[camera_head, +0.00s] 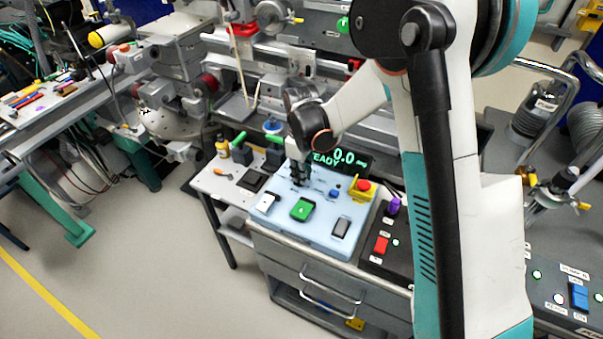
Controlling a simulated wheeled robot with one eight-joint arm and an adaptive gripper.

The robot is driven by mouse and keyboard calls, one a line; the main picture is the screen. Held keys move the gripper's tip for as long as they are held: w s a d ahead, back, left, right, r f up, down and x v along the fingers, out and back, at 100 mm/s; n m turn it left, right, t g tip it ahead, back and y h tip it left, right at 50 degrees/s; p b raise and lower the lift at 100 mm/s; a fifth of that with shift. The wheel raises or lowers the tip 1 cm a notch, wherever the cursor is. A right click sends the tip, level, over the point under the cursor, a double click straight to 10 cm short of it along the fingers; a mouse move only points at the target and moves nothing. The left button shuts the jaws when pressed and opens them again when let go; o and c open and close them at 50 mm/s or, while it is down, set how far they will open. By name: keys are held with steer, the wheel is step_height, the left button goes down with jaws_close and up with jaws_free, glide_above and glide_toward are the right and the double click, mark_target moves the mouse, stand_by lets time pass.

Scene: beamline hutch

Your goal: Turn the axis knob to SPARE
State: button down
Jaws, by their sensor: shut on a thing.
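My gripper (300,183) points down over the back left part of the light blue control panel (268,227). Its fingers are shut at the panel face, on what appears to be the axis knob. The knob itself is hidden by the fingers, so its pointer cannot be read. Small dark labels show around the fingertips, too small to read. A dark display (350,160) behind the panel shows green text, partly covered by my gripper, ending in "EADY" with "0.0".
Floor is clear at front left.

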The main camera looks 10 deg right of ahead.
steer(key=shift+m, duration=0.8)
steer(key=c, duration=1.6)
jaws_free()
steer(key=shift+c, duration=0.2)
steer(key=shift+r, duration=0.1)
step_height(320, 180, up, 12)
